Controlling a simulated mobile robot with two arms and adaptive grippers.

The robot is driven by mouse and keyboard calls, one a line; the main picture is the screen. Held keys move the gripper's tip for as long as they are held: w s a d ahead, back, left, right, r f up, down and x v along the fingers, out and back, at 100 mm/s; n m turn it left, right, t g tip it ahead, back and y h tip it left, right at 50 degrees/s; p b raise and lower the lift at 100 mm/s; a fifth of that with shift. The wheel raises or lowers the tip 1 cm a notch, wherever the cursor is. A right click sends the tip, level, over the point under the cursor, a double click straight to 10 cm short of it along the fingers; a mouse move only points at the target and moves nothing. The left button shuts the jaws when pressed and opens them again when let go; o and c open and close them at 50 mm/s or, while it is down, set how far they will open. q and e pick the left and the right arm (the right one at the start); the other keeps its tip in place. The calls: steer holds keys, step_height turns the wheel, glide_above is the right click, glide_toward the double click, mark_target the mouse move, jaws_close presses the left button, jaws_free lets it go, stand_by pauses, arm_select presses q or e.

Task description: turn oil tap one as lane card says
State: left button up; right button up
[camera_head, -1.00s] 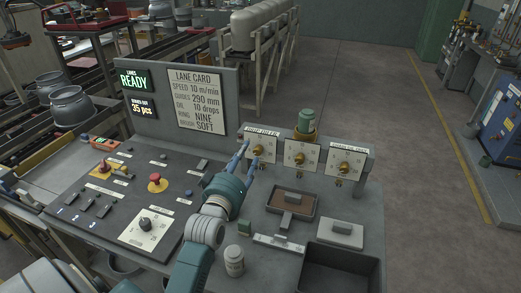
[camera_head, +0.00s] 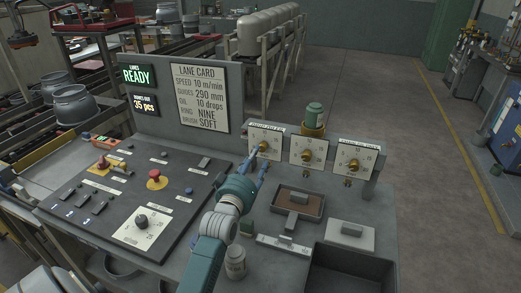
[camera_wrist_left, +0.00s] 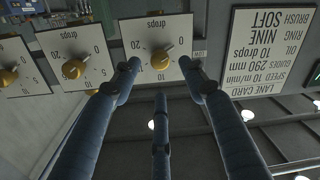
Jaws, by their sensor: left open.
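Oil tap one is the leftmost of three white dials, with a yellow knob (camera_head: 262,147). In the left wrist view, upside down, its knob (camera_wrist_left: 160,60) seems to point toward the 0 side; the dial also carries 10 and 20. The lane card (camera_head: 199,98) reads oil 10 drops. My left gripper (camera_head: 259,159) is in front of this dial. In the wrist view its spread blue fingers (camera_wrist_left: 160,74) lie to either side of and below the knob, with nothing between them. Contact with the knob cannot be told. My right gripper is not in view.
Two more dials (camera_head: 307,156) (camera_head: 354,163) stand close by on the right. A green-topped bottle (camera_head: 314,114) is behind them. A red button (camera_head: 156,176) is at left.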

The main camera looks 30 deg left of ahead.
mark_target(261, 149)
arm_select(q)
steer(key=p+x, duration=0.1)
steer(key=x, duration=0.5)
steer(key=shift+w, duration=0.1)
steer(key=shift+c, duration=0.3)
jaws_close()
